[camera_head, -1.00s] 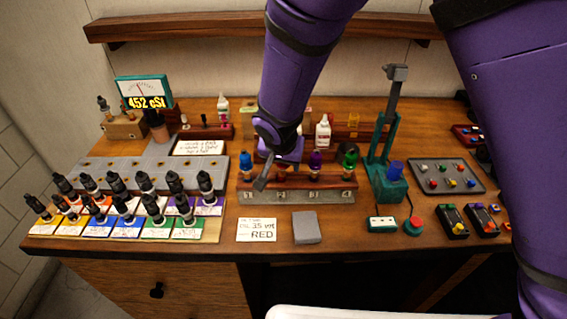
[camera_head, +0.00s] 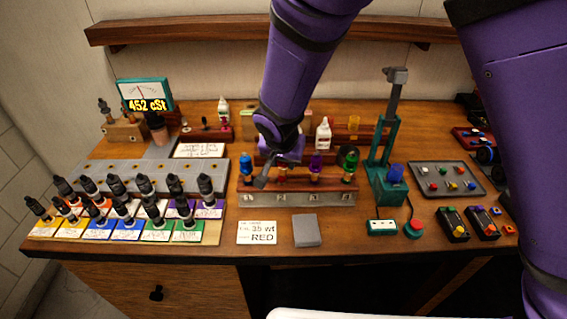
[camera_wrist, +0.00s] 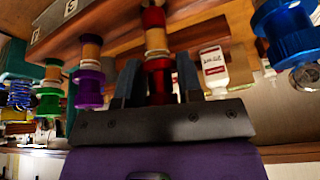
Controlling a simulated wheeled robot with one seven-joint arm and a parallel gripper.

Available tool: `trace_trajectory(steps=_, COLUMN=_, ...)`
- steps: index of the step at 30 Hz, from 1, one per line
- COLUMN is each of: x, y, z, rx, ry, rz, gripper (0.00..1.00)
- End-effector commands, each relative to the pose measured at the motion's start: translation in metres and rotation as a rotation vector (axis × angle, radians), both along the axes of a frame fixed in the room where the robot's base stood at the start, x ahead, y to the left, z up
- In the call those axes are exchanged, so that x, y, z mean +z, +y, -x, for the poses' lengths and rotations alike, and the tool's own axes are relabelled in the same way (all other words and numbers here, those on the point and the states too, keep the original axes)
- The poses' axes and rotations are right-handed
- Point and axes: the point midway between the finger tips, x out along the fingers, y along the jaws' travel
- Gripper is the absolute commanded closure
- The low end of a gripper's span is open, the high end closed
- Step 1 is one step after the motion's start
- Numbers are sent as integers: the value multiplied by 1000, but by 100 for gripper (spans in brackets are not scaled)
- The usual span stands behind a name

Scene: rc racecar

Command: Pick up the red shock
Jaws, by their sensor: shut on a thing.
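The red shock (camera_wrist: 157,75) shows in the wrist view between the two dark fingers of my gripper (camera_wrist: 160,82), which are shut on it. Its upper end meets the wooden rack (camera_wrist: 85,22) in that view. In the head view my gripper (camera_head: 275,169) is at slot 2 of the numbered rack (camera_head: 297,199) and mostly hides the red shock. A blue shock (camera_head: 246,165) stands to its left, and a purple shock (camera_head: 316,165) and a green shock (camera_head: 348,162) stand to its right.
Several black bottles (camera_head: 118,188) stand on coloured cards at the left. A card (camera_head: 257,232) reading 35 wt RED and a grey block (camera_head: 306,230) lie in front of the rack. A green press (camera_head: 386,150) stands right of the rack. White bottles (camera_head: 323,134) are behind.

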Motion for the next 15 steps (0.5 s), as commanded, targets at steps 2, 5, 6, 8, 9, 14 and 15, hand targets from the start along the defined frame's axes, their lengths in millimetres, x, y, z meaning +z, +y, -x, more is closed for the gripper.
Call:
trace_trajectory(steps=2, x=11, y=0, z=-2, rx=-2, ry=-2, rz=-4, gripper=90)
trace_trajectory(steps=5, x=26, y=-1, z=-5, rx=-1, ry=-3, rz=-4, gripper=90)
trace_trajectory(steps=6, x=32, y=-2, z=-6, rx=-1, ry=-2, rz=-5, gripper=90)
trace_trajectory(steps=8, x=43, y=-2, z=-8, rx=-1, ry=-3, rz=-5, gripper=90)
trace_trajectory(steps=9, x=50, y=-3, z=-9, rx=-2, ry=-3, rz=-6, gripper=90)
trace_trajectory(steps=14, x=57, y=-3, z=5, rx=3, ry=0, rz=1, gripper=90)
trace_trajectory(steps=15, x=57, y=-2, z=10, rx=4, ry=0, rz=1, gripper=90)
